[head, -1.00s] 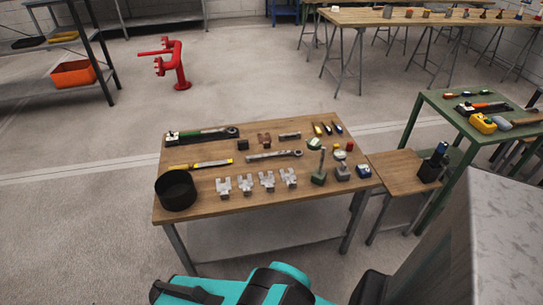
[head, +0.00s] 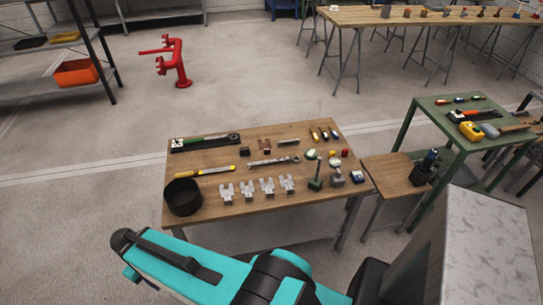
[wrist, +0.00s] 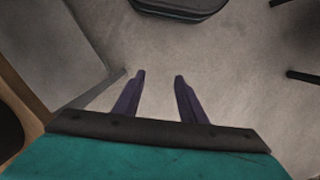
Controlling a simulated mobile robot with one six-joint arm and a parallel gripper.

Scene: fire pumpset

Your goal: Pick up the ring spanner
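The ring spanner (head: 274,162) is a grey metal tool lying flat near the middle of the wooden table (head: 240,209) in the head view. Its ring end points right. My gripper (wrist: 159,76) shows in the wrist view with its two dark fingers apart and nothing between them. It faces bare grey floor, away from the spanner. The spanner is not in the wrist view. In the head view my teal arm is in front of the table's near edge, and the gripper itself cannot be made out.
Several grey metal fittings (head: 247,192) stand in front of the spanner. A black round bin (head: 183,197) is at the table's left, with a yellow-handled tool (head: 205,171) behind it. A green-handled tool (head: 206,142) lies at the back. Small bottles and blocks crowd the right side.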

